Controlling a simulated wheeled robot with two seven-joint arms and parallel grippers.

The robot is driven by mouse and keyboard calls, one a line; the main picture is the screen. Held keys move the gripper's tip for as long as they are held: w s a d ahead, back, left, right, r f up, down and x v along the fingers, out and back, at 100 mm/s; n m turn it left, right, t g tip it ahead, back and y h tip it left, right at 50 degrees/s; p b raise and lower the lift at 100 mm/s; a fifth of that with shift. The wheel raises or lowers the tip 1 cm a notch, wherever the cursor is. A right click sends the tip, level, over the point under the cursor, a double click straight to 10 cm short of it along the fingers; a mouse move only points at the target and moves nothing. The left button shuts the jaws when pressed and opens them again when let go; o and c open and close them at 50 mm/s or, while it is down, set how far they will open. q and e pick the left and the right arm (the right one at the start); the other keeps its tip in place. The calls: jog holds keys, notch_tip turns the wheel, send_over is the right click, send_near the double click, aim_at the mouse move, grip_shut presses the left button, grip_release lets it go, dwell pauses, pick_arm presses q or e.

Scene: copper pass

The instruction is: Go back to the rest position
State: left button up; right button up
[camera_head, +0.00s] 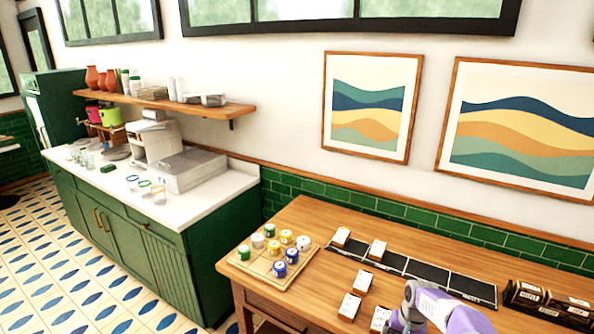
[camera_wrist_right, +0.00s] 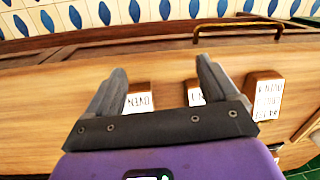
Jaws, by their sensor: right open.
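My right gripper (camera_wrist_right: 160,70) is open, with its two grey fingers spread above the wooden table in the right wrist view. Nothing is clasped between the fingertips. Labelled white-and-wood blocks show below and beside the fingers: one block (camera_wrist_right: 140,100) between them, one (camera_wrist_right: 193,92) partly hidden by the right finger, and one (camera_wrist_right: 265,95) to the right. In the head view my right arm comes in at the bottom right, over the table's front part, and its fingertips are hard to make out. My left gripper is not in view.
The wooden table (camera_head: 310,215) carries a tray (camera_head: 240,261) of several coloured-label cans, a black strip (camera_head: 420,270) with two blocks on it, loose blocks (camera_head: 350,306) in front, and a dark box rack (camera_head: 535,298) at right. A green counter (camera_head: 200,255) stands left.

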jog(key=s+a+f+n+y+b, duration=0.2)
jog(key=s+a+f, duration=1.05)
jog(key=f, duration=0.25)
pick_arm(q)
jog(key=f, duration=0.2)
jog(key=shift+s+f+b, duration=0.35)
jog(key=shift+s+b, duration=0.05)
pick_arm(e)
jog(key=s+a+f, duration=0.2)
jog(key=s+a, duration=0.1)
jog(key=s, duration=0.6)
jog(key=s+a+f+y, duration=0.1)
jog(key=s+a, duration=0.3)
jog(key=s, duration=0.5)
jog(key=shift+f, duration=0.55)
jog(key=shift+w, duration=0.1)
